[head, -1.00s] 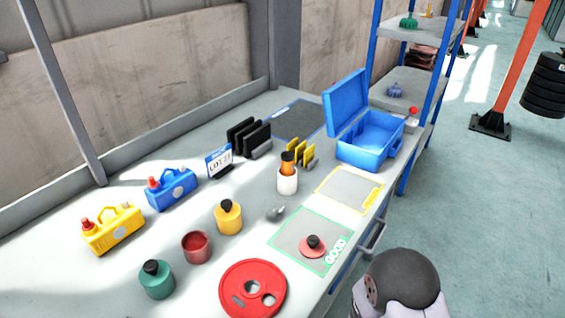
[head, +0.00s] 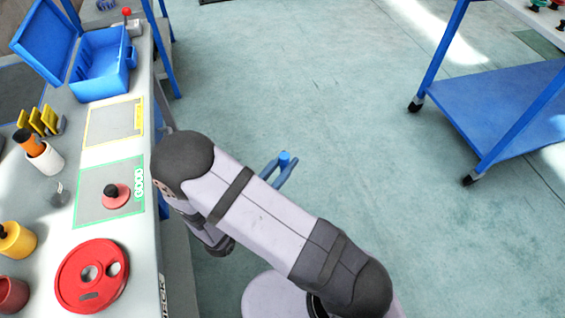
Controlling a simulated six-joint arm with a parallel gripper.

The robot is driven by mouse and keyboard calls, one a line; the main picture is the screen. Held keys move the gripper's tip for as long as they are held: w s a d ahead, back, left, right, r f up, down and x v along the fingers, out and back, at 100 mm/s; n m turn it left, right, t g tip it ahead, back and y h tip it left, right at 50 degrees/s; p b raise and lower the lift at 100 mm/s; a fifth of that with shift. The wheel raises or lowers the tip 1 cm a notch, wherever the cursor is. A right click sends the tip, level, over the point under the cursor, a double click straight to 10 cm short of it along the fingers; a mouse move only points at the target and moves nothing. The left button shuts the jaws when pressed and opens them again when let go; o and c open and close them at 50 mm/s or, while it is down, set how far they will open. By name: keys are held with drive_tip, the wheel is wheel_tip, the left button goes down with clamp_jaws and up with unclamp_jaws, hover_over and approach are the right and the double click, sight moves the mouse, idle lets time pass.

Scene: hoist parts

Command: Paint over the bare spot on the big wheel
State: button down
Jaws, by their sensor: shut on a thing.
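The big red wheel (head: 70,290) lies flat near the front edge of the bench. It has round openings and a small greyish patch (head: 90,296) near its lower rim. An open pot of red paint (head: 10,293) stands left of it, cut by the picture's edge. A yellow pot with a dark top (head: 17,240) stands behind that. My gripper (head: 283,172) is partly hidden behind my arm, out over the floor right of the bench. It is shut on a small blue thing (head: 285,158), too little of which shows to name it.
A small red wheel with a black knob (head: 116,195) sits on the green-edged GOOD mat (head: 90,213). Behind are a yellow-edged mat (head: 110,125), a white cup (head: 47,160) and an open blue case (head: 100,75). A blue-framed cart (head: 510,110) stands right; floor between is clear.

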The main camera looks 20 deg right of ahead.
drive_tip(key=shift+r, duration=0.1)
